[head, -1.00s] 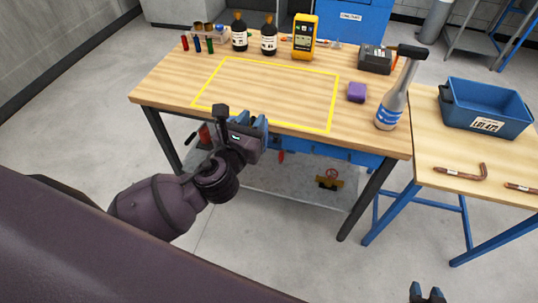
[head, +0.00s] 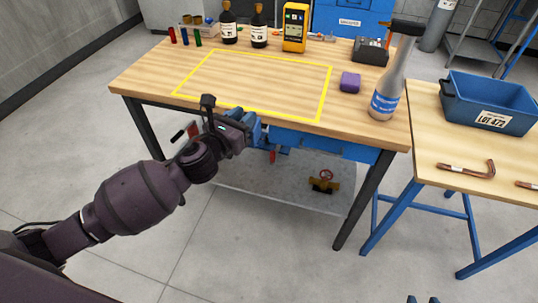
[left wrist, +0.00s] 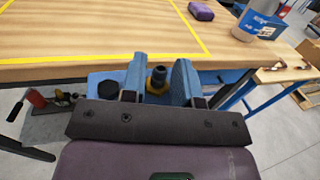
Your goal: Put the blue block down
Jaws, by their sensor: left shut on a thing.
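My left gripper (head: 250,128) is in front of the front edge of the wooden workbench (head: 150,75), near the yellow-outlined area. It also shows in the left wrist view (left wrist: 160,80), its two blue-grey fingers on either side of a small brass-and-dark piece (left wrist: 157,79). A purple block (head: 350,82) lies on the bench, right of the yellow outline (head: 325,95). My right gripper (head: 422,299) shows only its two fingertips at the bottom edge, apart and empty.
A spray bottle (head: 387,90) stands at the bench's right front corner. Dark bottles (head: 259,28), a yellow meter (head: 295,27) and small coloured cylinders (head: 185,37) stand at the back. A blue bin (head: 490,103) and copper tubes (head: 468,170) are on the right table. The outlined area is clear.

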